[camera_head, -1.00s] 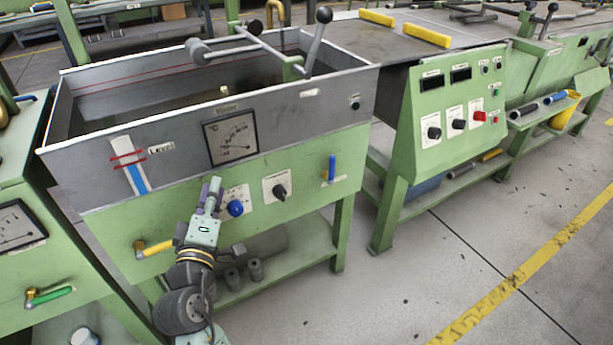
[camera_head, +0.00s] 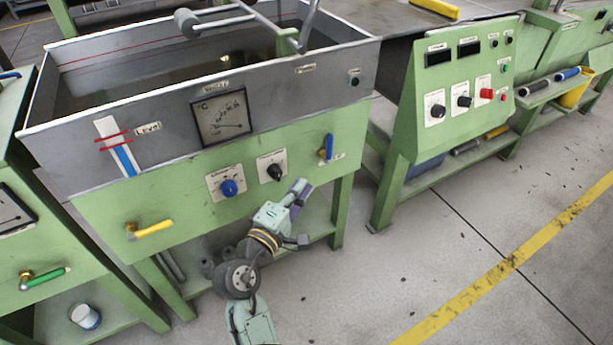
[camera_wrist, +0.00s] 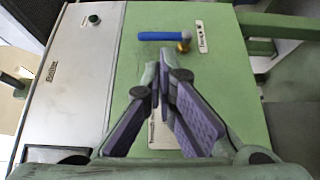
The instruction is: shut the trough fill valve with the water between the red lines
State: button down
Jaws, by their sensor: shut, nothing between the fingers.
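The trough (camera_head: 75,135) is a grey tank on a green frame. Its level gauge (camera_head: 128,160) has a blue column whose top is about at the lower of two red lines; I cannot tell whether it is just above. A valve with a blue handle (camera_head: 329,146) is on the right of the green front panel, its handle upright in the head view. In the wrist view the blue handle (camera_wrist: 158,37) lies ahead of the fingertips, beside a brass fitting and small label. My gripper (camera_head: 303,187) is shut and empty, below and left of this valve, apart from it.
A yellow-handled valve (camera_head: 152,229) is low at the panel's left. A blue knob (camera_head: 229,188) and a black knob (camera_head: 275,172) are left of the blue handle. A dial (camera_head: 221,117) is above them. A control cabinet (camera_head: 458,100) stands right; the floor in front is clear.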

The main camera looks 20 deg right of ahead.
aim_at(328, 148)
jog(key=p+x, duration=0.2)
jog(key=x, duration=1)
jog(key=shift+w+d, duration=0.1)
jog(key=shift+d, duration=0.1)
jog(key=shift+p, duration=0.4)
